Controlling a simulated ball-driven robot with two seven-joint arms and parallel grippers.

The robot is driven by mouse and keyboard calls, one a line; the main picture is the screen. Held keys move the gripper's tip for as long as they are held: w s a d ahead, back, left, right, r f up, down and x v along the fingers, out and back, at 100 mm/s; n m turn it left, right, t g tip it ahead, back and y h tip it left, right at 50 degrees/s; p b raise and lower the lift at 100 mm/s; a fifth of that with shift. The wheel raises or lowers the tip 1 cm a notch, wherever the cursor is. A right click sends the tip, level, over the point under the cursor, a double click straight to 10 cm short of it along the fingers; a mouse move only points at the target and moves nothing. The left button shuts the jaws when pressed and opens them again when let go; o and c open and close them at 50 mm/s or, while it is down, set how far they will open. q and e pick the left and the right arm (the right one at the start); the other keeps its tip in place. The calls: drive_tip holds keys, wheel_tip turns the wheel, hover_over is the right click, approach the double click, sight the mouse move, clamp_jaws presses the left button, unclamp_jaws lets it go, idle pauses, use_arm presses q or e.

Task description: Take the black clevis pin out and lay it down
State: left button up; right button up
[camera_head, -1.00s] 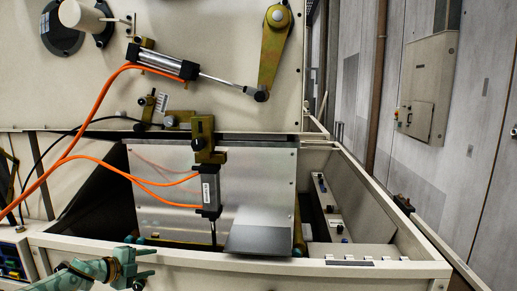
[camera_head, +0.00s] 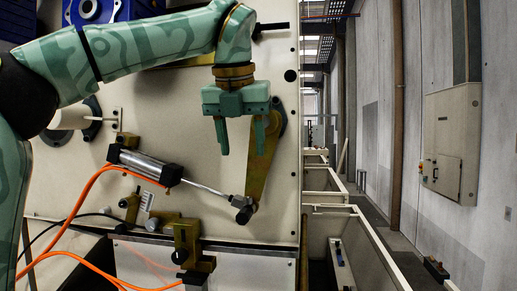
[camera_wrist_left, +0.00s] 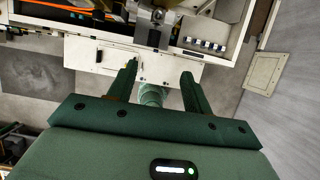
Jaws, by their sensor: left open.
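My left gripper (camera_head: 241,150) hangs fingers-down in front of the beige panel, open and empty. Behind and below its fingers is the ochre lever (camera_head: 262,165). At the lever's lower end, the cylinder's rod (camera_head: 207,188) meets a dark clevis (camera_head: 240,202). A small dark round part (camera_head: 243,216) shows there, but I cannot make out for certain whether it is the black clevis pin. The fingertips are above the clevis and apart from it. In the left wrist view, the open fingers (camera_wrist_left: 160,70) have nothing between them. My right gripper is not identifiable.
A silver and black cylinder (camera_head: 145,165) is fixed to the panel, with orange hoses (camera_head: 75,225) below left. An ochre bracket (camera_head: 187,240) stands under it. An open bay (camera_head: 335,250) lies at the lower right, and a wall cabinet (camera_head: 450,145) stands far right.

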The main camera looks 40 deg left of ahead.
use_arm(q)
wheel_tip(320, 180, down, 2)
drive_tip(key=s+b, duration=0.1)
drive_tip(key=s, duration=0.1)
drive_tip(key=b, duration=0.3)
hover_over(242, 213)
drive_tip(key=s+d, duration=0.1)
drive_tip(key=s, duration=0.1)
wheel_tip(242, 213, down, 8)
drive_tip(key=x, duration=0.1)
drive_tip(key=p+x, duration=0.1)
drive_tip(key=x, duration=0.1)
drive_tip(key=shift+w+f, duration=0.2)
drive_tip(key=shift+w, duration=0.2)
drive_tip(key=shift+s+a+f, duration=0.2)
drive_tip(key=shift+f, duration=0.45)
drive_tip(key=shift+w, duration=0.25)
drive_tip(key=shift+c, duration=1.2)
drive_tip(key=shift+s, duration=0.1)
drive_tip(key=c, duration=0.8)
drive_tip(key=shift+o, duration=0.8)
clamp_jaws()
use_arm(e)
drive_tip(key=s+f, duration=0.3)
drive_tip(key=shift+s+a+f, duration=0.1)
drive_tip(key=shift+s+f, duration=0.1)
